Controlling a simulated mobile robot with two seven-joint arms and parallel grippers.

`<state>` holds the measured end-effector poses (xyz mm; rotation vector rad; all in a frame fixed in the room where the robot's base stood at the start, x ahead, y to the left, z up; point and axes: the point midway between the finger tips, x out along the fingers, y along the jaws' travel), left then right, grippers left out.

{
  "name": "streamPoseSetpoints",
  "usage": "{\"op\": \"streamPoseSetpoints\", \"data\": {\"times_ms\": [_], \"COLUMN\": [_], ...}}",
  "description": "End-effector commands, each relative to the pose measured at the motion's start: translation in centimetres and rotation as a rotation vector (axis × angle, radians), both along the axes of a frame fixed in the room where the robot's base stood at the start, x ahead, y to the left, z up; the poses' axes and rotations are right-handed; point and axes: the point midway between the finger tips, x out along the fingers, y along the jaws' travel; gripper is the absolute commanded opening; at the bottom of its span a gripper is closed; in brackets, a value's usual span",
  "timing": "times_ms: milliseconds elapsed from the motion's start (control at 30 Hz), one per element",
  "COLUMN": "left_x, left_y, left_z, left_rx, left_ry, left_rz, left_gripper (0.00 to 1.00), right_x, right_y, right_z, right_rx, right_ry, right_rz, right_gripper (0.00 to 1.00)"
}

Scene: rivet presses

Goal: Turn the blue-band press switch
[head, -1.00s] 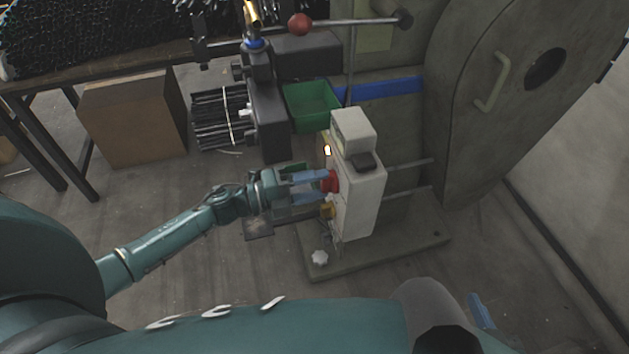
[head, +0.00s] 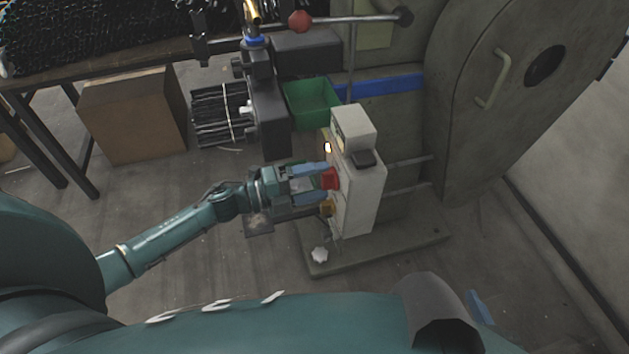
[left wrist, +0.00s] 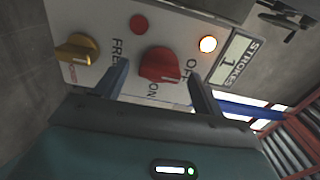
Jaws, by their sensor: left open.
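The press with the blue band (head: 378,86) has a pale control box (head: 361,196) on its front. A red rotary switch (head: 330,178) sticks out of the box's left face. In the left wrist view the red switch (left wrist: 160,66) sits between OFF and ON labels. My left gripper (head: 324,183) is open, with its blue fingers on either side of the red switch. In the left wrist view its fingertips (left wrist: 158,72) flank the switch with gaps; I cannot tell whether either touches.
A yellow knob (left wrist: 77,52), a small red button (left wrist: 139,24), a lit lamp (left wrist: 208,44) and a STROKES display reading 1 (left wrist: 236,60) surround the switch. A green bin (head: 312,103) and a cardboard box (head: 133,118) stand behind.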

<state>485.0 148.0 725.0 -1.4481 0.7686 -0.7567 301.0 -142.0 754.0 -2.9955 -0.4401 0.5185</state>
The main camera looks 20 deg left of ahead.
Motion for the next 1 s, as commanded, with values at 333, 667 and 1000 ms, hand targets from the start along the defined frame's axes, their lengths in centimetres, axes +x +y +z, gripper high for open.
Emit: {"op": "streamPoseSetpoints", "data": {"times_ms": [333, 667, 1000], "left_x": [-1.7, -5.7, -7.4], "left_y": [2.4, 8.4, 10.9], "left_z": [-0.1, -0.2, 0.0], "left_rx": [0.004, 0.002, 0.001], "left_ry": [0.001, 0.004, 0.001], "left_rz": [0.001, 0.001, 0.000], "left_gripper": [0.69, 0.69, 0.69], "right_x": [0.0, 0.0, -0.1], "right_y": [0.0, -0.1, -0.1], "right_z": [0.0, 0.0, 0.1], "right_rx": [-0.001, -0.001, -0.001], "right_ry": [0.000, -0.006, -0.008], "right_rz": [-0.001, -0.002, -0.003], "right_gripper": [0.42, 0.42, 0.42]}}
